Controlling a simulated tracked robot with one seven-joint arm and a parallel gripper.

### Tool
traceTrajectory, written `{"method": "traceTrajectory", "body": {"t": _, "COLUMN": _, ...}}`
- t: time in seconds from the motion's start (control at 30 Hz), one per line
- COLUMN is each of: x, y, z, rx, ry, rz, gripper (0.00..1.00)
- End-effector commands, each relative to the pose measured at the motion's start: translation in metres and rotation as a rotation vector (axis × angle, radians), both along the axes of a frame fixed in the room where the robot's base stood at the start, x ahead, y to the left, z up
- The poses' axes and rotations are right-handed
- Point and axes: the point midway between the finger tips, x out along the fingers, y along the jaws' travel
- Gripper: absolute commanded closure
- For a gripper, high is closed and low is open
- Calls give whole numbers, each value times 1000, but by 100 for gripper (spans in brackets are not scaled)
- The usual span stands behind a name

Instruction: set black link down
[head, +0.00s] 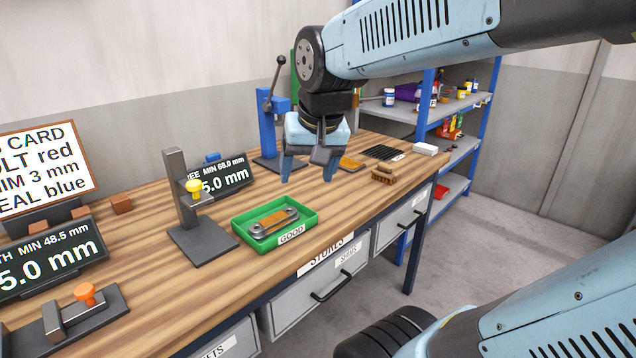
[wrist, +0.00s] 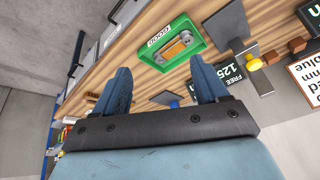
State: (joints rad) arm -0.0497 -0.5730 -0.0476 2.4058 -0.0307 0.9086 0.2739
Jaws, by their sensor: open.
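A dark grey link (head: 291,213) with rounded ends lies in the green tray (head: 243,235) marked GOOD, with an orange-brown piece (head: 273,222) along its middle. In the wrist view, the link (wrist: 186,38) also shows inside the tray (wrist: 150,58). I cannot tell for sure whether it is the black link. My gripper (head: 307,174) is open and empty, fingers pointing down above the bench, behind and to the right of the tray. In the wrist view, the gap between my fingertips (wrist: 160,72) holds nothing, and the tray lies beyond them.
A grey stand with a yellow knob (head: 194,188) stands left of the tray. A blue lever press (head: 268,130) is behind my gripper. A brown block (head: 383,174) and a black ribbed mat (head: 383,153) lie to the right. The bench in front of the display is partly clear.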

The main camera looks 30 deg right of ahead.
Motion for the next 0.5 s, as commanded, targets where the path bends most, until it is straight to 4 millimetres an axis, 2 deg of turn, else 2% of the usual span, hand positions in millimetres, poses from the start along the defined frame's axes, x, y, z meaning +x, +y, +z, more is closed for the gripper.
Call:
{"method": "traceTrajectory", "body": {"t": 0.03, "x": -13, "y": 0, "z": 1, "rx": -19, "ry": -24, "rz": 43, "gripper": 27}}
{"method": "traceTrajectory", "body": {"t": 0.1, "x": -27, "y": 1, "z": 1, "rx": -46, "ry": -46, "rz": 101, "gripper": 27}}
{"method": "traceTrajectory", "body": {"t": 0.2, "x": -41, "y": 2, "z": -1, "rx": -80, "ry": -71, "rz": 168, "gripper": 27}}
{"method": "traceTrajectory", "body": {"t": 0.33, "x": -51, "y": 7, "z": -2, "rx": -108, "ry": -89, "rz": 218, "gripper": 27}}
{"method": "traceTrajectory", "body": {"t": 0.5, "x": -53, "y": 7, "z": -3, "rx": -115, "ry": -92, "rz": 232, "gripper": 27}}
